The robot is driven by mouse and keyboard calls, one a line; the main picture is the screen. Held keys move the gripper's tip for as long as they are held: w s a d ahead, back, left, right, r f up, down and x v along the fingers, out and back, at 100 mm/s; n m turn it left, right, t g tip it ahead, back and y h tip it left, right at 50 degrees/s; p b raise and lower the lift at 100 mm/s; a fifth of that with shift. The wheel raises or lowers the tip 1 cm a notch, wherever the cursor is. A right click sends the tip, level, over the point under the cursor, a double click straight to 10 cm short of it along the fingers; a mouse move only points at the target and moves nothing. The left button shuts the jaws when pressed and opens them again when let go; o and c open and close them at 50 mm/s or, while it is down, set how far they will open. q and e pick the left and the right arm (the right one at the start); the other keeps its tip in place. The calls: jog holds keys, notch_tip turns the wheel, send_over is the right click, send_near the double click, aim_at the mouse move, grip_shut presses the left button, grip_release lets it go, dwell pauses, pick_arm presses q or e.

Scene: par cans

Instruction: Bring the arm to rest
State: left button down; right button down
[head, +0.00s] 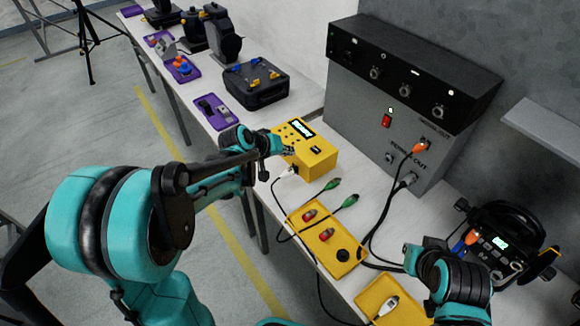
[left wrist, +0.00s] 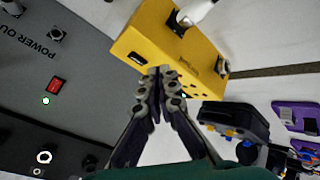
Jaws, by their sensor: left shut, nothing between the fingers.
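My left arm reaches in from the left in the head view. Its gripper (head: 287,148) is at the left side of a yellow box (head: 318,158) with a small lit display. In the left wrist view the fingers (left wrist: 160,72) are shut together with nothing between them, and the yellow box (left wrist: 190,50) lies beyond their tips. Whether they touch it I cannot tell. My right arm (head: 455,282) is at the lower right, over the bench near a yellow tray; its fingers cannot be made out.
A grey power unit (head: 385,120) stands behind the yellow box. Cables run over the bench to a yellow tray (head: 305,215) with red-tipped connectors. A second yellow tray (head: 372,296) and a black par can (head: 505,232) are at the right. A black case (head: 255,85) is farther left.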

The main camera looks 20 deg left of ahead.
dwell(0.3)
pick_arm(q)
jog(key=s+r+m+y, duration=0.1)
jog(key=s+m+y, duration=0.1)
jog(key=s, duration=1)
jog(key=s+r+m+g+y, duration=0.1)
jog(key=s+r+y, duration=0.1)
jog(key=s, duration=1.1)
jog(key=shift+r+m, duration=0.15)
jog(key=shift+m, duration=0.25)
